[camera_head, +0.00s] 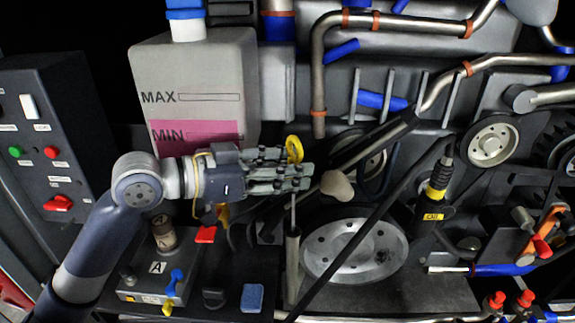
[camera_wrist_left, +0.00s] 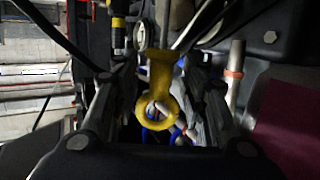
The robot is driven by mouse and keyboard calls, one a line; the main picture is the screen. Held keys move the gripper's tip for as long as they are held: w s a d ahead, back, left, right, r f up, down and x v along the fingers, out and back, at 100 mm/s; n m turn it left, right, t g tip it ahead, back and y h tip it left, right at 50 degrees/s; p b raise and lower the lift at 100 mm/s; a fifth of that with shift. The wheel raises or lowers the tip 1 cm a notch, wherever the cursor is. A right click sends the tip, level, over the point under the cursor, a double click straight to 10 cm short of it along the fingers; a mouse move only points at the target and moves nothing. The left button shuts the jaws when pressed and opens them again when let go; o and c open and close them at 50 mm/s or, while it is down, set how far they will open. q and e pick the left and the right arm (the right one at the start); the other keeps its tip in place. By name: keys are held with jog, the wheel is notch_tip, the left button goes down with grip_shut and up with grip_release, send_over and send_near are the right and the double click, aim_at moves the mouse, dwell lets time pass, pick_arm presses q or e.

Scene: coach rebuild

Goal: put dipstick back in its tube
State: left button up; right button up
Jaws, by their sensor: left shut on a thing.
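My left gripper (camera_head: 298,172) is shut on the dipstick, whose yellow ring handle (camera_head: 294,148) shows just behind and above the fingers. In the left wrist view the yellow ring (camera_wrist_left: 157,122) lies between the two fingers. The thin dipstick rod (camera_head: 293,212) hangs nearly upright below the fingers. A grey upright tube (camera_head: 292,265) stands directly below, and the rod meets its mouth in the head view. I cannot tell how far the rod is inside. My right gripper is not in view.
A white tank (camera_head: 195,85) marked MAX and MIN stands behind my left wrist. A large pulley (camera_head: 355,250) is right of the tube, with black bars crossing in front. A box marked A (camera_head: 157,268) and a blue sponge-like block (camera_head: 252,297) are left of the tube.

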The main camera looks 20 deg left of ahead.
pick_arm(q)
jog(key=shift+f, duration=0.15)
dwell(0.4)
jog(key=shift+f+b, duration=1)
jog(key=shift+f, duration=0.2)
jog(key=b, duration=0.4)
send_over(287, 233)
jog(key=shift+f, duration=2.65)
jog(key=shift+f+b, duration=1.5)
jog(key=shift+f, duration=0.6)
jog(key=shift+f, duration=0.1)
jog(key=shift+s+f+b, duration=0.1)
jog(key=shift+f+b, duration=0.2)
jog(key=shift+f, duration=0.15)
jog(key=shift+f, duration=0.25)
jog(key=o, duration=1.3)
